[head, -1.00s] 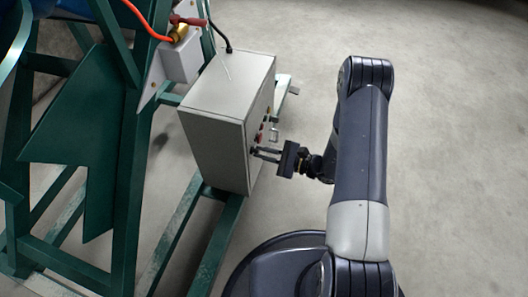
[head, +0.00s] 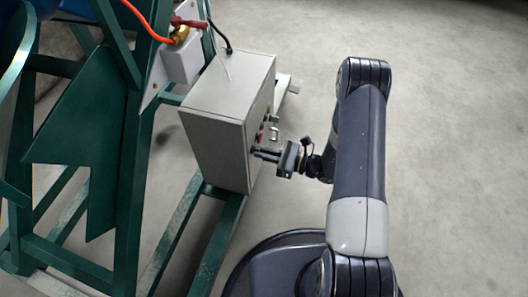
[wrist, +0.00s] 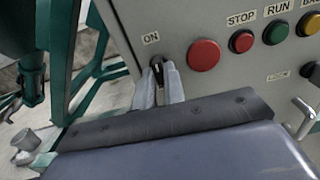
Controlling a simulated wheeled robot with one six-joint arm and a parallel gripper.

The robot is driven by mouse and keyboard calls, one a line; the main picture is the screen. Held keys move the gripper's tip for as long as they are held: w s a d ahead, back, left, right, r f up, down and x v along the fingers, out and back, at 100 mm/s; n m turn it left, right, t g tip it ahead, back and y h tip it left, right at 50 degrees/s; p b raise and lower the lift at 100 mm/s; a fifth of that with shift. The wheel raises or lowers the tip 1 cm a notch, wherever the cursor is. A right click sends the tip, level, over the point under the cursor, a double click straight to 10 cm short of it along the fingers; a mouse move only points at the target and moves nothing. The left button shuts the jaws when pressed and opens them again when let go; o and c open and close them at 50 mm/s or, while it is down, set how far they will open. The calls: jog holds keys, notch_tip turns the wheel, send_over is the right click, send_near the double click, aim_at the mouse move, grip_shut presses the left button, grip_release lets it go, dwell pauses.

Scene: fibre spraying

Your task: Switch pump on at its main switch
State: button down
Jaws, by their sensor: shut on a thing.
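The pump's grey control box (head: 222,105) stands on the green frame, its switch panel facing right toward my arm. In the wrist view the panel (wrist: 215,18) shows a black main switch (wrist: 157,65) below an "ON" label (wrist: 150,38). My gripper (head: 260,153) is at the lower part of the panel. In the wrist view its two fingers (wrist: 160,88) are shut on the black switch knob, one on each side. The fingers hide most of the knob. The handle looks roughly upright, near the ON label.
Right of the switch are a large red button (wrist: 204,55), a smaller red STOP button (wrist: 242,41), a green RUN button (wrist: 275,33) and a metal handle (wrist: 304,112). The green frame (head: 120,150) stands left. The floor at right is clear.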

dwell(0.3)
jog(key=c, duration=1.5)
grip_release()
jog(key=p+v, duration=0.2)
jog(key=v, duration=0.9)
jog(key=shift+a, duration=0.15)
jog(key=b+x, duration=0.2)
jog(key=x, duration=0.8)
jog(key=shift+w+a, duration=0.15)
jog(key=shift+a, duration=0.15)
